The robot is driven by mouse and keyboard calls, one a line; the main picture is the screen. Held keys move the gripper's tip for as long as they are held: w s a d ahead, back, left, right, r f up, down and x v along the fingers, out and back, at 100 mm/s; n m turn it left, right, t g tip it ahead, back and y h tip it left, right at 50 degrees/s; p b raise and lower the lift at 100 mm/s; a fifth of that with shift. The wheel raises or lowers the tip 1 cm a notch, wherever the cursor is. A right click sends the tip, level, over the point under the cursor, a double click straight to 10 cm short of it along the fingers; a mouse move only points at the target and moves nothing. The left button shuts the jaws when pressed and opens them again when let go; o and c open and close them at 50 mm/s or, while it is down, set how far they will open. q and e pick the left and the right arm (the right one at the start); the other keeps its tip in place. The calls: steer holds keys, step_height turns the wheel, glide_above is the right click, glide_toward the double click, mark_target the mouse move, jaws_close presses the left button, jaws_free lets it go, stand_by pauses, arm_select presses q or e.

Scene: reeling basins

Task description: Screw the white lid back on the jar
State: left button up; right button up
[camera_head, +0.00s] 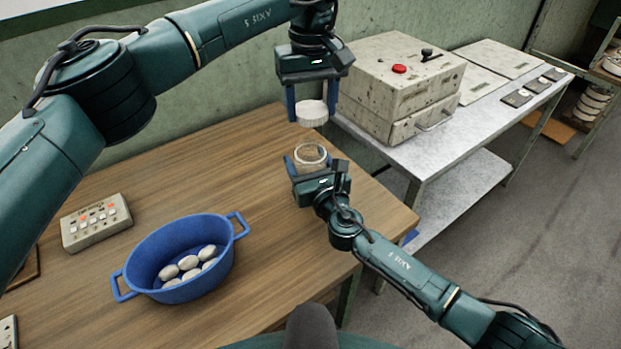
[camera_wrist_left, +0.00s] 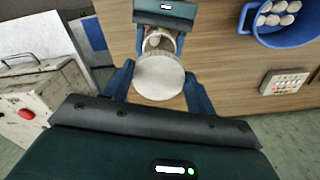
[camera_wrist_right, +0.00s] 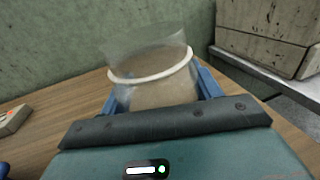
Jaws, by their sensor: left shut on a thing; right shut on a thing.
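The white lid (camera_head: 312,113) is between the fingers of my left gripper (camera_head: 312,108), which is shut on it. In the left wrist view the lid (camera_wrist_left: 159,77) shows its round top and covers part of the jar. The clear jar (camera_head: 310,156) stands below the lid with its mouth open, and a gap shows between them. My right gripper (camera_head: 312,166) is shut on the jar from the front. In the right wrist view the jar (camera_wrist_right: 155,75) has a pale ring around it and sits between the blue fingers; its base is hidden.
A blue basin (camera_head: 139,293) with several white cocoons (camera_head: 189,263) stands on the wooden table (camera_head: 262,195). A button box (camera_head: 96,221) lies left of it. A worn metal machine (camera_head: 392,85) stands on the side table behind the jar, to the right.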

mark_target(309, 139)
steer(key=c, duration=0.6)
arm_select(q)
steer(key=shift+f, duration=2.5)
arm_select(e)
steer(key=shift+o, duration=0.2)
arm_select(q)
steer(key=shift+f, duration=0.9)
steer(key=shift+f, duration=0.5)
arm_select(e)
jaws_close()
arm_select(q)
steer(key=m, duration=0.4)
steer(key=shift+a+m, duration=0.15)
steer(key=shift+m, duration=0.15)
steer(key=m, duration=0.5)
steer(key=shift+a, duration=0.1)
